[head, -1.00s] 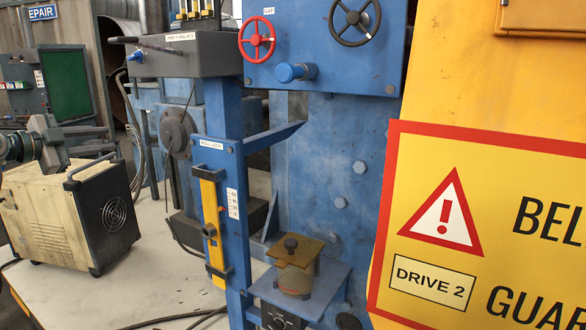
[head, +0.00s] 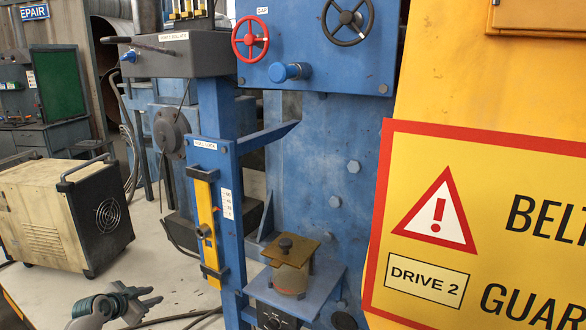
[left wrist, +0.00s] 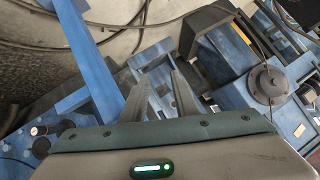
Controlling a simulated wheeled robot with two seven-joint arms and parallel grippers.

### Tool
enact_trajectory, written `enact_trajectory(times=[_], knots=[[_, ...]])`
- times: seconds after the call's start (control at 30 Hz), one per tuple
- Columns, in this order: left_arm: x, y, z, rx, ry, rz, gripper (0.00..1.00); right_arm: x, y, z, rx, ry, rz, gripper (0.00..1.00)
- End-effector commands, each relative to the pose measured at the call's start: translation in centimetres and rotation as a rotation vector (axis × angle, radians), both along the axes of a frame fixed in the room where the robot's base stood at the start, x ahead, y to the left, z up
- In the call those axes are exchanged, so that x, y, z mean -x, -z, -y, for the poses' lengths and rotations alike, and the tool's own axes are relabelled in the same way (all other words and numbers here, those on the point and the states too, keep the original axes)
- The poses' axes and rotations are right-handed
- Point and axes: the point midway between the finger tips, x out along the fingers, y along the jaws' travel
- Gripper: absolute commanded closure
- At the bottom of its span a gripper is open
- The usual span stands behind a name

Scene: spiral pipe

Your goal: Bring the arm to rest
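My left gripper (head: 152,294) is low at the bottom left of the head view, its fingers pointing right, above the pale floor. In the left wrist view its two fingers (left wrist: 161,88) are apart with nothing between them. It is open and empty, clear of the blue machine frame (head: 217,150). My right gripper is not in either view.
A cream and black wheeled unit (head: 65,215) stands behind my left gripper. The blue post carries a yellow bar (head: 207,225). A small shelf (head: 320,295) holds a brass-topped pot (head: 291,275). A yellow warning panel (head: 470,220) fills the right. Cables lie on the floor.

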Motion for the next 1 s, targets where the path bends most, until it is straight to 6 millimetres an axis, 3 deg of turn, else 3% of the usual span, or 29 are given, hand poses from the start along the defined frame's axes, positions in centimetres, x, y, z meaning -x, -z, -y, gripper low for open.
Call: enact_trajectory(times=[0.03, 0.1, 0.27, 0.5, 0.77, 1.0], knots=[[1.1, 2.8, 0.7, 0.009, -0.016, -0.026, 0.73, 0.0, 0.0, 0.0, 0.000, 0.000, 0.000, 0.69], [2.5, 6.1, 1.4, 0.017, -0.042, -0.054, 0.73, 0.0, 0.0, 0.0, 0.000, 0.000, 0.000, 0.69], [6.3, 13.1, 3.1, 0.038, -0.095, -0.112, 0.73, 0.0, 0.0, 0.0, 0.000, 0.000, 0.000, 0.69], [13.4, 22.8, 6.2, 0.067, -0.164, -0.193, 0.73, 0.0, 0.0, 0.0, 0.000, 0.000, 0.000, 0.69], [22.5, 31.7, 10.0, 0.101, -0.223, -0.268, 0.73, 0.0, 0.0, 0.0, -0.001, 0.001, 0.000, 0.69], [32.0, 38.3, 14.1, 0.139, -0.263, -0.330, 0.73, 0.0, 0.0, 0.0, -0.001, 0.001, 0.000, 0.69]])
